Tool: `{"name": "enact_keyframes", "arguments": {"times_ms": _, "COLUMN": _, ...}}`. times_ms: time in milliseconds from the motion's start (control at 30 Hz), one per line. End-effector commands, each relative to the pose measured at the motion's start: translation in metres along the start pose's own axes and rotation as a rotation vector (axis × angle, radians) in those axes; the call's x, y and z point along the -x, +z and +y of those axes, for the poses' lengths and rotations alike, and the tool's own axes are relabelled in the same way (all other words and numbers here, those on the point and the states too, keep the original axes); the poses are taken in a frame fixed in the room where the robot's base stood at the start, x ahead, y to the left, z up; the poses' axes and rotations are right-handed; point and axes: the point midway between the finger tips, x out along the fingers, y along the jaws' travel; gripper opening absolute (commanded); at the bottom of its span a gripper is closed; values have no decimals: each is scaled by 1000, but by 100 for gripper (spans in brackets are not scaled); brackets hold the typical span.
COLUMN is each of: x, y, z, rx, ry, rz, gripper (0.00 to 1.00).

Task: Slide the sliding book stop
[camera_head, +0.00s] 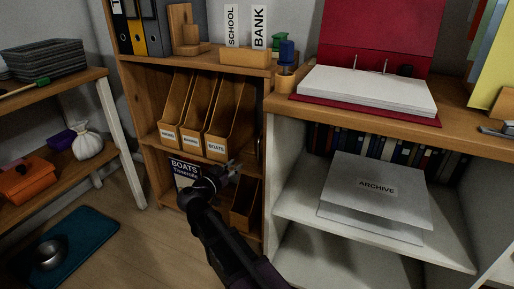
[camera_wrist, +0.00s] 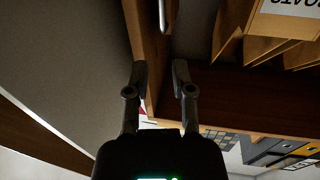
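A stepped wooden piece (camera_head: 184,38), which looks like the book stop, stands on the top shelf just right of the upright binders (camera_head: 140,30). I cannot tell for sure that it is the sliding stop. A wooden upright edge (camera_wrist: 150,45) shows beyond and between the fingers. The wrist picture looks upside down.
Magazine files (camera_head: 190,125) fill the middle shelf. A wooden block with SCHOOL and BANK signs (camera_head: 245,57) stands right of the stepped piece. A white shelf with ARCHIVE papers (camera_head: 375,190) is close on the right. A thin metal bar (camera_wrist: 162,14) shows above my fingers.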

Motion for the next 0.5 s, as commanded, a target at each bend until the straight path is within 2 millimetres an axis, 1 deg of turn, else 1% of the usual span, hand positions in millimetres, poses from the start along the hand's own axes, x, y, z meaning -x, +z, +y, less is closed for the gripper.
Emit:
{"name": "enact_keyframes", "arguments": {"times_ms": 133, "x": 1, "y": 0, "z": -3, "rx": 0, "ry": -5, "rz": 0, "gripper": 31}}
{"name": "enact_keyframes", "arguments": {"times_ms": 267, "x": -4, "y": 0, "z": -4, "rx": 0, "ry": -6, "rz": 0, "gripper": 31}}
{"name": "enact_keyframes", "arguments": {"times_ms": 367, "x": -12, "y": 0, "z": -4, "rx": 0, "ry": -6, "rz": 0, "gripper": 31}}
{"name": "enact_keyframes", "arguments": {"times_ms": 500, "x": -28, "y": 0, "z": -5, "rx": 0, "ry": -6, "rz": 0, "gripper": 31}}
